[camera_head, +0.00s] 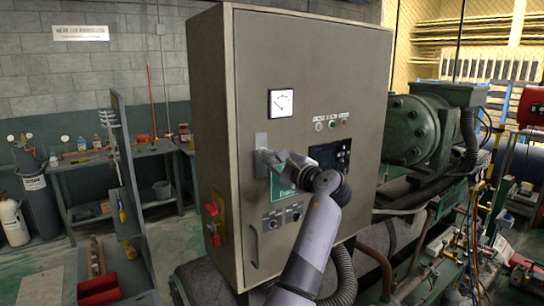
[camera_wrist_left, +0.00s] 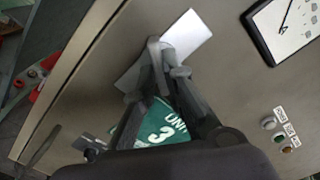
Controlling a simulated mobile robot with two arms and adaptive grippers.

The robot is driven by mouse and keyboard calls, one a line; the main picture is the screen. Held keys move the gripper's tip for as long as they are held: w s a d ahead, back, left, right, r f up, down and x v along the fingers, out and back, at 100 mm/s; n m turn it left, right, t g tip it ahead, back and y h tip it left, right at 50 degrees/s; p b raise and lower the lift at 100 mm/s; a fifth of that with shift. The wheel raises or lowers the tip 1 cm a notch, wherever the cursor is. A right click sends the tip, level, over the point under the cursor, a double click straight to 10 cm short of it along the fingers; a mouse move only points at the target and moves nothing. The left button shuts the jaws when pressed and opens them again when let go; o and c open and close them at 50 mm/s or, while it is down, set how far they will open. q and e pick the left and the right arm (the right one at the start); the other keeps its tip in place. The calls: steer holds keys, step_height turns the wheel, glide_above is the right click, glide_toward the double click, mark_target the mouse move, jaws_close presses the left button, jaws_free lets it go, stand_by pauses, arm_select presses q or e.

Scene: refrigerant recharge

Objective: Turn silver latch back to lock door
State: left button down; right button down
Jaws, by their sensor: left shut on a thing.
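The beige control cabinet (camera_head: 340,70) stands in the middle of the head view, and its front door looks closed. The silver latch (camera_head: 261,140) is on the left part of the door, below the square gauge. My left gripper (camera_head: 268,160) reaches it from the lower right and is shut on the latch handle. In the left wrist view the latch's pale plate (camera_wrist_left: 188,34) shows behind the gripper's fingertips (camera_wrist_left: 160,58). The fingers hide most of the handle, so its exact angle cannot be told. My right gripper is not in view.
A white gauge (camera_head: 281,103) is above right of the latch. A green label (camera_wrist_left: 165,125) lies behind my fingers. A red switch (camera_head: 212,208) sticks out of the cabinet's left side. Green machinery (camera_head: 415,130) stands at the right, and a workbench (camera_head: 150,150) at the left.

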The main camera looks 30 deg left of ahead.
arm_select(q)
steer(key=shift+m, duration=1.4)
steer(key=shift+m, duration=0.5)
steer(key=m, duration=0.3)
